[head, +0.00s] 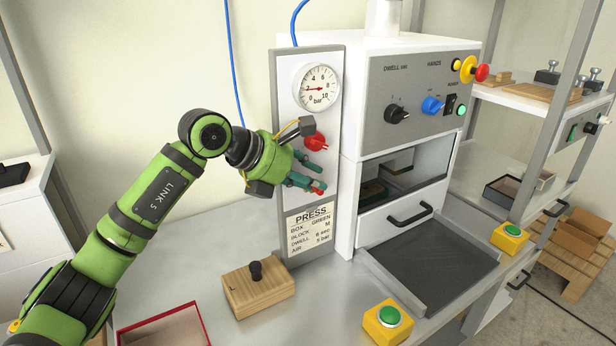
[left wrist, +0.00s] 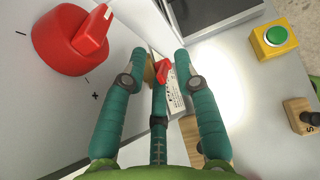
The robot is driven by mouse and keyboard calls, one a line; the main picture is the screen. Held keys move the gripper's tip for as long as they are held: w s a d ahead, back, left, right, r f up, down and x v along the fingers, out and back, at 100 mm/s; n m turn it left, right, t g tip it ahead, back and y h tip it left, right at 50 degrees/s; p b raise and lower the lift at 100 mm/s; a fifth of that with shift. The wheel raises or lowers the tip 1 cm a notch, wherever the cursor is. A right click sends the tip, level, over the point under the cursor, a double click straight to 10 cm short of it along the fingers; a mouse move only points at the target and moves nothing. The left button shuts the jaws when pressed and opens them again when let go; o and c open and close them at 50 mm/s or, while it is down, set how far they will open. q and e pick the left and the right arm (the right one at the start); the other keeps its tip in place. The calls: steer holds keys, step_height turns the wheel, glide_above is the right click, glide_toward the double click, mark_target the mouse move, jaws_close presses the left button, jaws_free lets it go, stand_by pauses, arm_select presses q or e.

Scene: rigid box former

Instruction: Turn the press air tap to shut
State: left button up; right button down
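The air tap is a small red lever on a brass-coloured body, low on the press's grey side panel. In the head view the red lever (head: 318,187) shows only in part at my fingertips. In the left wrist view the lever (left wrist: 163,71) lies between the tips of my left gripper's teal fingers. My left gripper (head: 305,172) is open, its fingers spread around the lever; it also shows in the left wrist view (left wrist: 161,62). I cannot tell whether a finger touches it, nor which way the tap is set. My right gripper is not in view.
A larger red knob (head: 316,141) sits above the tap, close to my fingers. Above it is a pressure gauge (head: 317,86), needle pointing left. A press card (head: 310,229) is below. A wooden block (head: 258,289) and green button box (head: 388,322) stand on the bench.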

arm_select(q)
steer(key=v, duration=1.2)
steer(key=shift+r, duration=0.15)
